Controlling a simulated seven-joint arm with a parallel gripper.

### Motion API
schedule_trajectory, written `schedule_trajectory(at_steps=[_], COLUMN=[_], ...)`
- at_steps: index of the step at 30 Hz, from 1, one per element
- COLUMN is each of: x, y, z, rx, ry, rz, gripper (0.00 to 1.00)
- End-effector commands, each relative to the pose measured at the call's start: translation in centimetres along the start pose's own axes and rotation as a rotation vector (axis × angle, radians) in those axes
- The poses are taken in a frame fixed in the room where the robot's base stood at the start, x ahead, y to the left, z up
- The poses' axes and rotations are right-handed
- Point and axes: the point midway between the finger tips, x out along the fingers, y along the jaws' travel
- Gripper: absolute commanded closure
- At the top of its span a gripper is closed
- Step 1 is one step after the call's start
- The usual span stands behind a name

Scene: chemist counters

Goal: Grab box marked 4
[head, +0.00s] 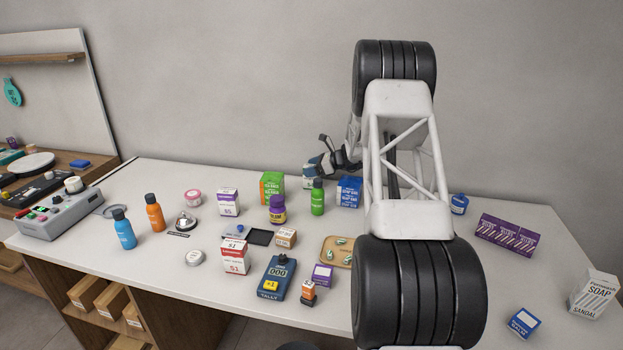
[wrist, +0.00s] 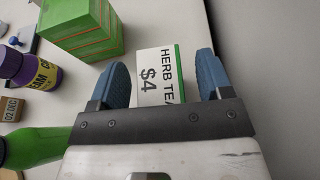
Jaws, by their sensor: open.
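The box marked $4 (wrist: 152,92) is white with a green side and reads "HERB TEA" in the wrist view. It lies between the two blue fingers of my gripper (wrist: 162,66), with a visible gap on the right finger's side. The fingers are apart and I see no firm hold on it. In the head view my gripper (head: 318,168) is low at the back of the counter, partly hidden by my arm, and I cannot make out the $4 box there.
A green box (wrist: 82,28), purple jar (wrist: 38,70) and green bottle (wrist: 36,147) stand close left in the wrist view. A blue box (head: 349,192) stands in front of the gripper. Other boxes are marked $5 (head: 228,203) and $1 (head: 235,258). The wall is close behind.

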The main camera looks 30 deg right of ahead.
Motion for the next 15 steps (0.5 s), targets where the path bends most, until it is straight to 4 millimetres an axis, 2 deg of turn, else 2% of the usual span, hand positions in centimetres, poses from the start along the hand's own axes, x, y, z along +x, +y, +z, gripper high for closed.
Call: schedule_trajectory(at_steps=[2,12,14,15], x=[0.00,0.00,-0.01,-0.01], y=[0.00,0.00,0.00,0.00], z=[0.00,0.00,0.02,0.02], rx=[0.000,0.000,0.000,0.000], ry=[0.000,0.000,0.000,0.000], rz=[0.000,0.000,0.000,0.000], gripper=[0.28,0.80,0.86,0.86])
